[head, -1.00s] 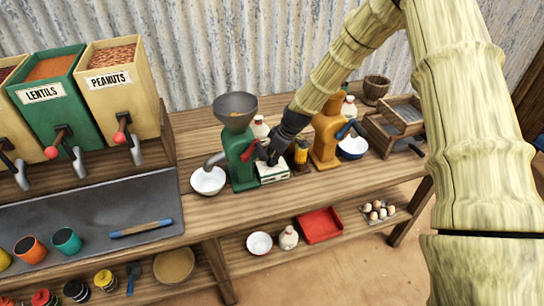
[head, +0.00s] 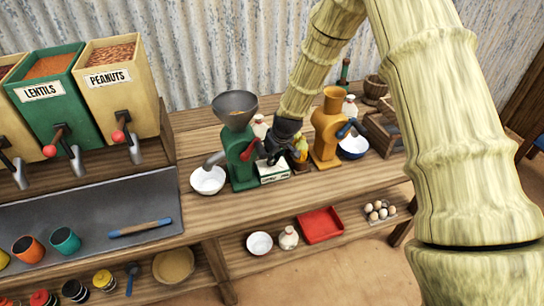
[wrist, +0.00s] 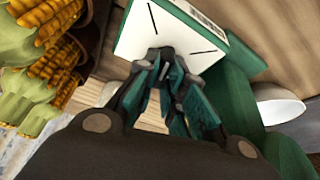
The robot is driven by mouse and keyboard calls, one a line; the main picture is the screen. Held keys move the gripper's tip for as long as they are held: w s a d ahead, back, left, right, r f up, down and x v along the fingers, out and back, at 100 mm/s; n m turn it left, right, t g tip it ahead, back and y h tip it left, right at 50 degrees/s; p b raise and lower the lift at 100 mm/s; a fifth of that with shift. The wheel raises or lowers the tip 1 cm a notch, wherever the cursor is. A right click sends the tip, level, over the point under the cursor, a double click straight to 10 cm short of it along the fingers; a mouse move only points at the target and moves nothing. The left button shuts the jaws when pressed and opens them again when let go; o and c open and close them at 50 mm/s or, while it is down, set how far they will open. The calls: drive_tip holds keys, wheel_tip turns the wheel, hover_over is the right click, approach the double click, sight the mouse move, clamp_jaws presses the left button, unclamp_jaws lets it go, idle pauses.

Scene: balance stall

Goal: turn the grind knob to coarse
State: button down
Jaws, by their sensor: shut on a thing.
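The green grinder (head: 240,155) with a grey hopper (head: 235,106) stands on the bench in the head view. A white dial box (head: 274,174) sits at its right foot. In the wrist view the white dial face (wrist: 140,35) shows two black tick marks, one at the upper left and one to the right. My gripper (head: 273,158) is over the box. In the wrist view its teal-padded fingers (wrist: 169,75) are closed at the dial's middle, on the grind knob. The knob is mostly hidden between the fingers, so its setting cannot be read.
A white bowl (head: 208,180) stands left of the green grinder. An orange grinder (head: 328,130) and a blue-rimmed bowl (head: 353,147) stand to the right. Corn cobs (wrist: 60,50) are close beside my gripper. Labelled grain bins (head: 120,85) stand far left.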

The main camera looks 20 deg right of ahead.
drive_tip(key=shift+m+h, duration=0.9)
drive_tip(key=shift+m, duration=1.3)
drive_tip(key=c, duration=1.5)
unclamp_jaws()
drive_tip(key=shift+f, duration=0.1)
drive_tip(key=v, duration=1.2)
drive_tip(key=shift+a, duration=0.1)
